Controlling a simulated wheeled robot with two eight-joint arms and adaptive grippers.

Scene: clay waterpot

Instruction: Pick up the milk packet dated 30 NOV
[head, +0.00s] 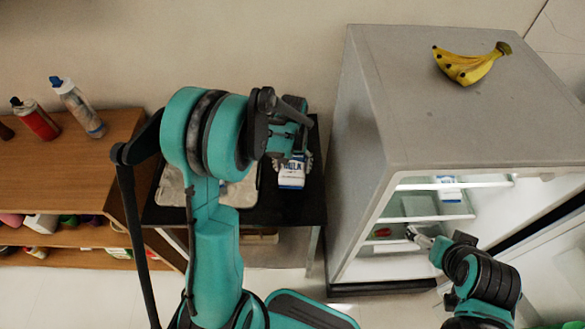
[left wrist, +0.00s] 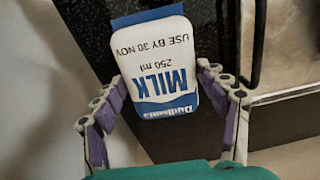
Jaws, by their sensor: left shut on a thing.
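A white and blue milk packet (left wrist: 152,62) reads MILK, 250 ml, USE BY 30 NOV, upside down in the left wrist view. In the head view this packet (head: 291,176) is over the dark table beside the fridge. My left gripper (head: 293,161) is shut on it, with a finger on each side; the fingers also show in the left wrist view (left wrist: 160,84). A second white and blue packet (head: 447,188) stands inside the fridge; its date is too small to read. My right gripper (head: 418,236) is at the fridge opening, its fingers too small to judge.
The grey fridge (head: 365,150) stands open, with bananas (head: 474,66) on top. A tray (head: 172,187) lies on the dark table (head: 312,210), partly hidden by my left arm. A wooden shelf (head: 125,125) at left holds a red bottle (head: 36,120) and a pale bottle (head: 78,108).

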